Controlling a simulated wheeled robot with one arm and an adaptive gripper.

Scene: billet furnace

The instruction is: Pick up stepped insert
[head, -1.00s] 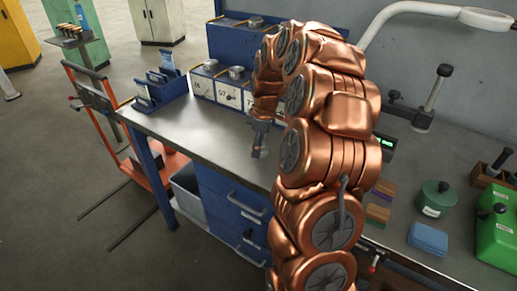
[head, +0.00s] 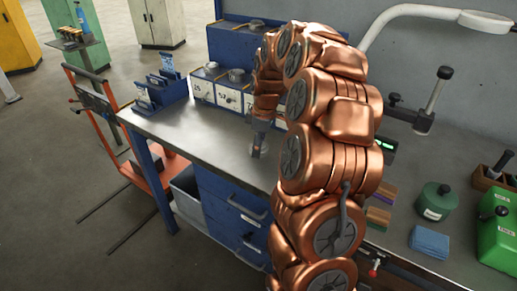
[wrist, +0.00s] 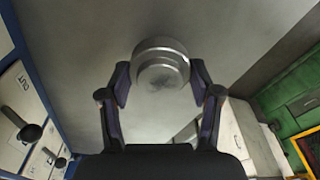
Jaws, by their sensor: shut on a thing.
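The stepped insert (wrist: 160,52) is a round grey metal piece with a wide disc and a narrower step. In the wrist view it sits between the two fingertips of my gripper (wrist: 160,76), which is shut on it from both sides. In the head view my gripper (head: 259,140) is low over the left part of the grey bench top (head: 215,137). The insert is hard to make out there, and I cannot tell whether it touches the bench.
Blue bins with white labelled fronts (head: 229,97) stand behind my gripper, with round metal pieces on top. A blue rack (head: 160,92) is at the bench's left. A green canister (head: 436,202) and a blue block (head: 429,243) lie right of my arm. The bench's front left is clear.

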